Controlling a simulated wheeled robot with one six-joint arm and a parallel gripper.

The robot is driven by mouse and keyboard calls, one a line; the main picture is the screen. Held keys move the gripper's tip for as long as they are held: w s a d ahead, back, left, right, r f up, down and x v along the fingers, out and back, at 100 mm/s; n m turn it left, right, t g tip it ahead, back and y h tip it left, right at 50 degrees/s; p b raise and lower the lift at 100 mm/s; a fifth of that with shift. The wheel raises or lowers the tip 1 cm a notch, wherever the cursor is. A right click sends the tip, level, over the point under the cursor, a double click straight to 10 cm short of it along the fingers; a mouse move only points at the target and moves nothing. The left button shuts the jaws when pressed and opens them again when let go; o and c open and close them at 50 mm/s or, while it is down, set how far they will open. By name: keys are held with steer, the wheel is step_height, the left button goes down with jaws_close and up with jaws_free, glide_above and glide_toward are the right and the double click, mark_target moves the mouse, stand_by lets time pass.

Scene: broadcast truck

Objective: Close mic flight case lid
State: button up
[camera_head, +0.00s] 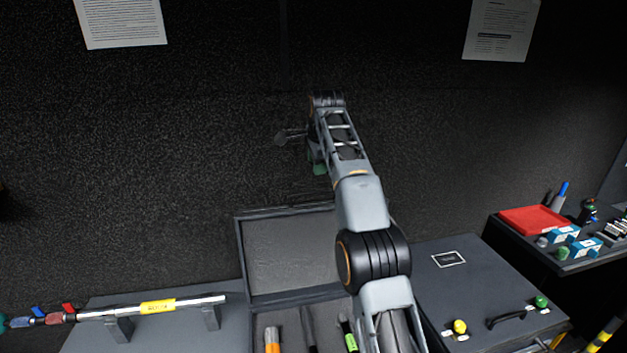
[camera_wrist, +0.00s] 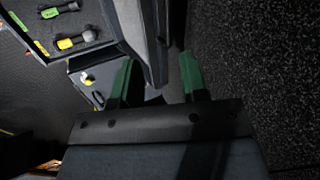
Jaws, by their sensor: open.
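The mic flight case (camera_head: 257,318) stands on the counter with its lid (camera_head: 285,255) open, raised at the back toward the dark wall. Several mics with orange, black and green parts lie inside; my arm hides the case's right side. My gripper (camera_head: 318,166) is above the lid, near the wall, partly hidden by my arm. In the wrist view my gripper (camera_wrist: 160,78) is open, its two green fingers apart. The lid (camera_wrist: 155,30) shows beyond and between the fingers; I see no clear contact. Mics in the case (camera_wrist: 25,62) show at the upper left.
A closed dark case (camera_head: 470,275) with a handle and yellow and green knobs stands at the right. Beyond it is a shelf with a red tray (camera_head: 534,220) and small items. A metal rod (camera_head: 150,308) rests on supports at the left. The wall is close behind.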

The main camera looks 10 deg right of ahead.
steer(key=m, duration=0.1)
glide_above(313, 205)
step_height(313, 205, down, 12)
steer(key=shift+w+f+p, duration=0.1)
steer(key=shift+w+p, duration=0.05)
steer(key=shift+p, duration=0.15)
stand_by(0.4)
jaws_close()
stand_by(0.4)
